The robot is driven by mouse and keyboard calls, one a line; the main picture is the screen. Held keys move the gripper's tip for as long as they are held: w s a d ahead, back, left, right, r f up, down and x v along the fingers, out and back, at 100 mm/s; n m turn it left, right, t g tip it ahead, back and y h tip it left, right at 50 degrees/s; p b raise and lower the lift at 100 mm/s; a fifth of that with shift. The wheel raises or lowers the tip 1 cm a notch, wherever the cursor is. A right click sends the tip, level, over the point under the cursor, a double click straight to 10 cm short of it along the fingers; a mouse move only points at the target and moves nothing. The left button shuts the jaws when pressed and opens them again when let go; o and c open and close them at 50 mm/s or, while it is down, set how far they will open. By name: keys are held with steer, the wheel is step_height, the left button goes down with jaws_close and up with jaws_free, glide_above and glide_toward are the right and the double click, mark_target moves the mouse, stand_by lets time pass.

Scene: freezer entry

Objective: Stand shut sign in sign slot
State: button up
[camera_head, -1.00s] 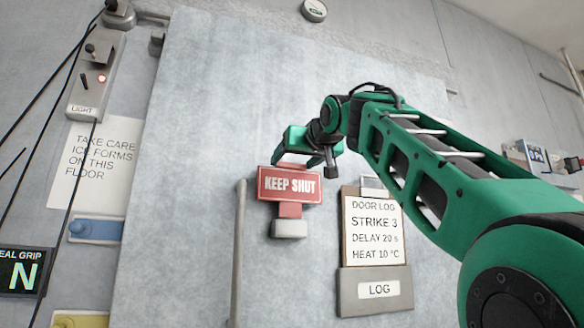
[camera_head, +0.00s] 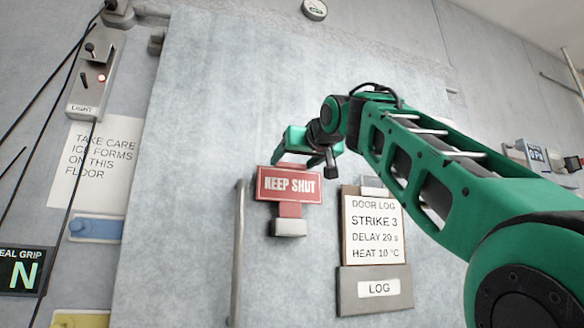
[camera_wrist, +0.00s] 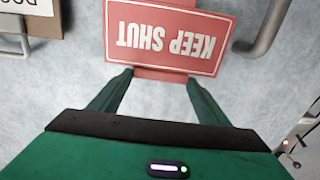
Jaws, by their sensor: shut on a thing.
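The shut sign (camera_head: 289,184) is a red plate with white KEEP SHUT lettering, roughly upright against the pale door. It shows upside down in the wrist view (camera_wrist: 165,38). Its narrower red stem (camera_head: 290,209) points down to the small grey sign slot (camera_head: 288,228) on the door. The stem's lower end meets the slot's top in the picture; I cannot tell whether it is inside or in front. My gripper (camera_wrist: 160,76) is shut on the red tab at the sign's top edge, one finger on each side. The slot is hidden in the wrist view.
A vertical door handle bar (camera_head: 238,250) stands just left of the slot, and it shows at upper right in the wrist view (camera_wrist: 268,30). A door log board (camera_head: 374,228) with a LOG box (camera_head: 377,290) is close on the right. Cables hang at far left.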

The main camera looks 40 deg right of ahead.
steer(key=shift+f, duration=1.9)
stand_by(1.9)
steer(key=o, duration=1)
glide_toward(291, 178)
steer(key=v, duration=0.3)
steer(key=shift+s+r, duration=0.1)
steer(key=shift+s, duration=0.05)
